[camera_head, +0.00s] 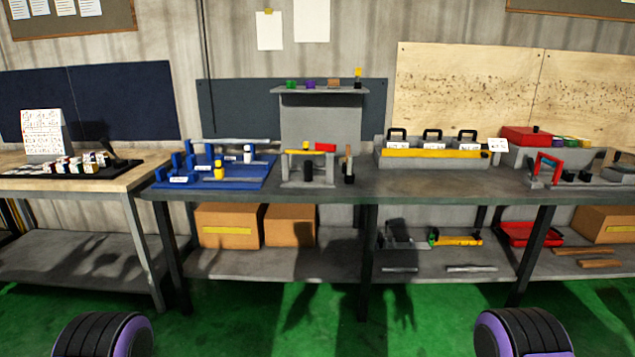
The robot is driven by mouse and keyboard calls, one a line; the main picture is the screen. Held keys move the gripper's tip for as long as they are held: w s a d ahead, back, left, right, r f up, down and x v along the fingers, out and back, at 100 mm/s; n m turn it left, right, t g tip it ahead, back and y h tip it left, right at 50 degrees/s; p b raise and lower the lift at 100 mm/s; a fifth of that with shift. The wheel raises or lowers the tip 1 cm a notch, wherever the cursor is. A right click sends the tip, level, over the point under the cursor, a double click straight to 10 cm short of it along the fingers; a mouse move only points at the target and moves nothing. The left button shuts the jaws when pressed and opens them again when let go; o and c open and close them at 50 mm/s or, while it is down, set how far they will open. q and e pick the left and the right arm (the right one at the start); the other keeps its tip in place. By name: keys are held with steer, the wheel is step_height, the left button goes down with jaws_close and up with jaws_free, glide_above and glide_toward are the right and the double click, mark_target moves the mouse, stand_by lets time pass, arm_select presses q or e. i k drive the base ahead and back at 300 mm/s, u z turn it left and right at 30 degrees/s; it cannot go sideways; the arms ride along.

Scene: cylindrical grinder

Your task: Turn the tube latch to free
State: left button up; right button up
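A blue base (240,180) lies on the middle workbench, left of centre. It carries blue upright holders (176,163), grey rods and white labels. A small yellow upright piece (219,169) stands on it. I cannot tell for sure which part is the tube latch, nor its position. Neither of my grippers is in view. Only black and purple parts of my own arms show at the bottom edge.
A grey rack with black handles and a yellow bar (435,153) stands to the right on the bench. Further right are a red box (527,136) and small tools. Cardboard boxes (228,226) sit on the lower shelf. The green floor before the bench is clear.

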mark_target(329, 148)
steer(key=z, duration=0.25)
steer(key=i, duration=1)
steer(key=z, duration=0.5)
steer(key=i, duration=1.05)
steer(key=u, duration=0.1)
